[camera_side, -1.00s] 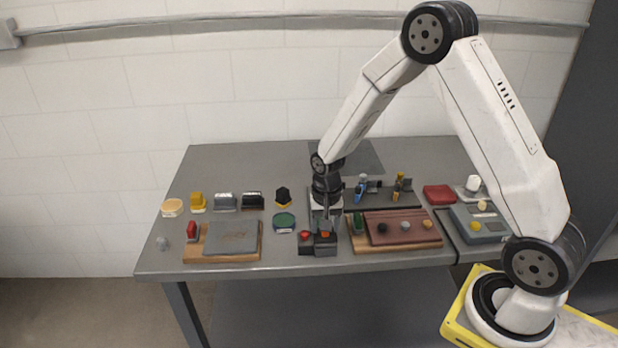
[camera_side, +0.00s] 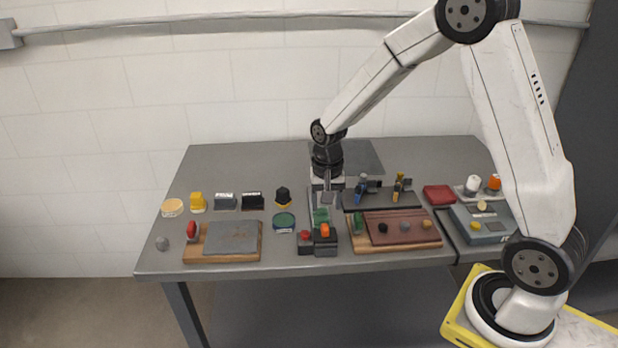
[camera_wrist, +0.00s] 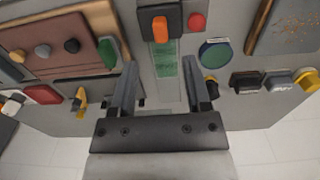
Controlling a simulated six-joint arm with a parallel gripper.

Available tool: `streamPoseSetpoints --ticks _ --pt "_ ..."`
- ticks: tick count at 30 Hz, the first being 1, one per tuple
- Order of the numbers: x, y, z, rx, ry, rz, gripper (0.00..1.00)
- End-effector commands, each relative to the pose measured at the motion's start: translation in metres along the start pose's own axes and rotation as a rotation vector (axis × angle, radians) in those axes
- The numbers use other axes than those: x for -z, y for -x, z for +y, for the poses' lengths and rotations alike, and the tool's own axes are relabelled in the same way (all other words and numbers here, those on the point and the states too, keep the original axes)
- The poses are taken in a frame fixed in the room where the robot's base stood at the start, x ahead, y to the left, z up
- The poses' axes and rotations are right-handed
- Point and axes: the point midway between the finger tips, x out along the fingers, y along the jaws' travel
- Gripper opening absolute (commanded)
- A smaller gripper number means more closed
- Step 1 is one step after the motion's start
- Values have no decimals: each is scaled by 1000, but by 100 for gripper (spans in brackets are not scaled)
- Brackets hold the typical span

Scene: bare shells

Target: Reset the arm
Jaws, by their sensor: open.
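My gripper (camera_side: 327,196) hangs pointing down over the middle of the table, behind the small dark box with an orange rocker (camera_side: 325,231). In the wrist view my gripper's two fingers (camera_wrist: 160,72) stand apart with nothing held between them. Beyond the fingertips are the orange rocker (camera_wrist: 159,28) and a clear strip with a green part (camera_wrist: 165,64). The green part (camera_side: 321,215) also shows in the side view, just behind the rocker box. I cannot tell the exact height of the fingertips above the table.
A red button (camera_side: 305,235) sits left of the rocker box. A brown board with knobs (camera_side: 400,229) lies to the right, a grey plate (camera_side: 232,238) to the left. Several small blocks and tools line the back row. The table's rear left (camera_side: 245,165) is clear.

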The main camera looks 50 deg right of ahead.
Motion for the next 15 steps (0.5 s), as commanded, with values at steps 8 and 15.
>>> streamPoseSetpoints --ticks 8,15 --pt "-7 3 2 7 41 10 62" --pt "-40 16 10 39 235 61 62"
